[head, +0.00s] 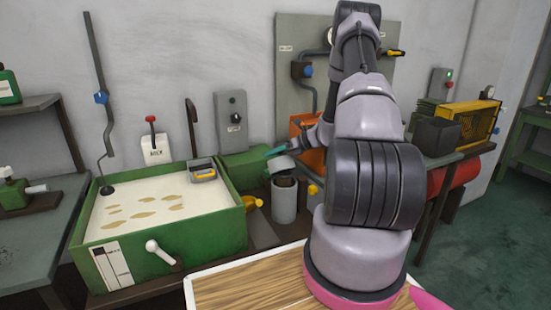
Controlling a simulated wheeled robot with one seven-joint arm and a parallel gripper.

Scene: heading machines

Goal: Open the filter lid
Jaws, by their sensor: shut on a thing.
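The filter is a grey cylindrical canister (284,204) standing to the right of the green tank. Its grey lid (283,163) is tilted above the canister's dark open mouth, with a gap showing between them. My gripper (275,151), with teal fingertips, is at the top of the lid and shut on it. The exact grip on the lid is too small to make out. My arm comes in from the right and hides part of the area behind it.
A green tank (165,268) of pale fluid with a white lever (160,252) stands at the left. An orange box (308,140) is close behind my gripper. A wooden-topped surface (250,292) is in front. A yellow-framed unit (467,122) stands at the right.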

